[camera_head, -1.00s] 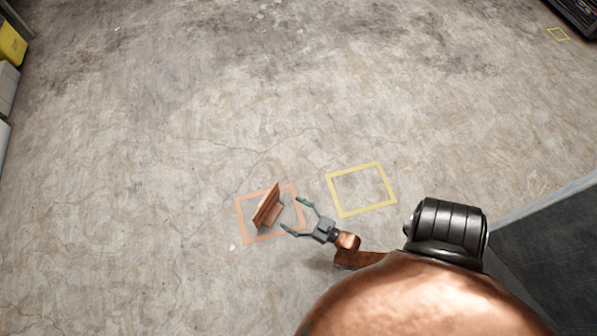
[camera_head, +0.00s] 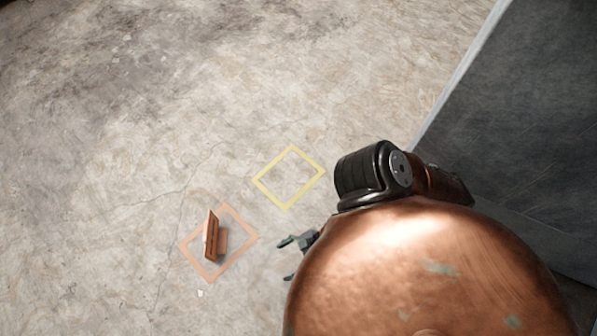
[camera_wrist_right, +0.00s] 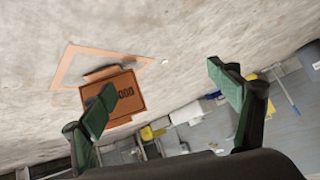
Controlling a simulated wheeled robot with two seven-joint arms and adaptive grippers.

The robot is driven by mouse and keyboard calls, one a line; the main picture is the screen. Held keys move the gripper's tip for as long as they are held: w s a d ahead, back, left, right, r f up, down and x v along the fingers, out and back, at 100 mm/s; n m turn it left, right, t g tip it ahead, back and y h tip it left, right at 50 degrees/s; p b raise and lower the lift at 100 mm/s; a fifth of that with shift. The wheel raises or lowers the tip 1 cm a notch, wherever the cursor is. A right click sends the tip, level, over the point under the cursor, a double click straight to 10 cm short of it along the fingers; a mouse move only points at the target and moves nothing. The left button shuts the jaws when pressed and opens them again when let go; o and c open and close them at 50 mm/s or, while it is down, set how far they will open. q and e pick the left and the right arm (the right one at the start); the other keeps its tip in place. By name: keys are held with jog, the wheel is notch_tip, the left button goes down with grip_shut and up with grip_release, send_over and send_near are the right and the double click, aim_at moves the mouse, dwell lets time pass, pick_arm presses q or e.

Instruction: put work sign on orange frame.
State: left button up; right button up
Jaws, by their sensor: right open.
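The work sign (camera_head: 211,235) is a small orange-brown board that stands inside the orange frame (camera_head: 243,249) painted on the floor. In the right wrist view the sign (camera_wrist_right: 126,92) shows dark lettering, and the orange frame (camera_wrist_right: 62,68) lies around its base. One finger overlaps part of the sign in that view. My right gripper (camera_head: 284,259) is open and empty, to the right of the frame and apart from the sign in the head view. The right wrist view shows its two green-padded fingers (camera_wrist_right: 165,88) spread wide. My left gripper is not in view.
A yellow frame (camera_head: 267,192) is painted on the floor up and right of the orange one. A dark grey surface with a pale edge (camera_head: 458,82) fills the right side. The floor on the left is clear.

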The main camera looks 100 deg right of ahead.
jog(key=s+a+r+g, duration=0.1)
jog(key=s+r+g, duration=0.1)
jog(key=s+r, duration=0.2)
jog(key=shift+s+a, duration=0.4)
